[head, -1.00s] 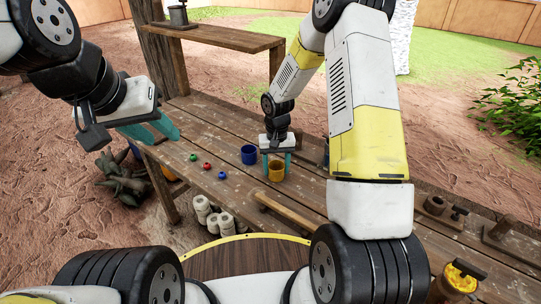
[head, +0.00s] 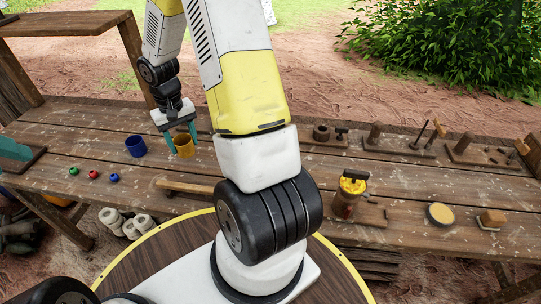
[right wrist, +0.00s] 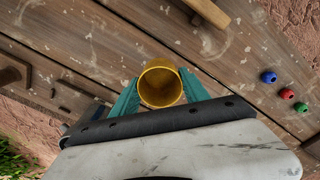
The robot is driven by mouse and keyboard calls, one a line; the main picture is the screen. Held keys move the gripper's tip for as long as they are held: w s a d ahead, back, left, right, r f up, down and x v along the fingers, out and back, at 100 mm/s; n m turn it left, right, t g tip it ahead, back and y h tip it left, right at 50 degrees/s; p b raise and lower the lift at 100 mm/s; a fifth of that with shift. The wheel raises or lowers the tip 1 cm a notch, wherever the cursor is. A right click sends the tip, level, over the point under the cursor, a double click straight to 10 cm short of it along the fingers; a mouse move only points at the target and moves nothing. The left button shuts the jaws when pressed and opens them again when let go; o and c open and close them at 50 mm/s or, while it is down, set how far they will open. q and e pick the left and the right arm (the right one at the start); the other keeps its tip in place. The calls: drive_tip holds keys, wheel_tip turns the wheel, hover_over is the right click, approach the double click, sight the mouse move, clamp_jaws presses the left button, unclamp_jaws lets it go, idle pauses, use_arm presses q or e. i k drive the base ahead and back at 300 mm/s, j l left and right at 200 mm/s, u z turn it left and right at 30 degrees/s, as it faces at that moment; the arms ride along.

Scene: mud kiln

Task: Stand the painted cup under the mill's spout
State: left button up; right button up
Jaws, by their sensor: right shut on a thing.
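The yellow painted cup (head: 184,146) is at the worktable's left half, between the teal fingers of my right gripper (head: 181,137). In the right wrist view the cup (right wrist: 160,88) shows its open mouth, with a finger of my right gripper (right wrist: 160,80) on either side. I cannot tell whether its base touches the table. What looks like the mill (head: 349,195) is a brownish body with a yellow top and a dark handle, further right near the front edge. Its spout cannot be made out.
A blue cup (head: 136,146) stands just left of the yellow cup. Green, red and blue balls (head: 94,174) lie further left. A wooden bar (head: 185,187) lies in front. Wooden fixtures (head: 398,142) line the back right; a round yellow-topped piece (head: 440,215) sits front right.

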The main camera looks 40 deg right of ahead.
sight(374, 213)
drive_tip(key=k+l+z, duration=0.15)
drive_tip(key=k, duration=1)
drive_tip(key=z, duration=1.65)
drive_tip(key=k+j+z, duration=0.1)
drive_tip(key=j+z, duration=0.25)
drive_tip(key=j, duration=1.1)
drive_tip(key=i+j, duration=0.15)
drive_tip(key=i, duration=0.05)
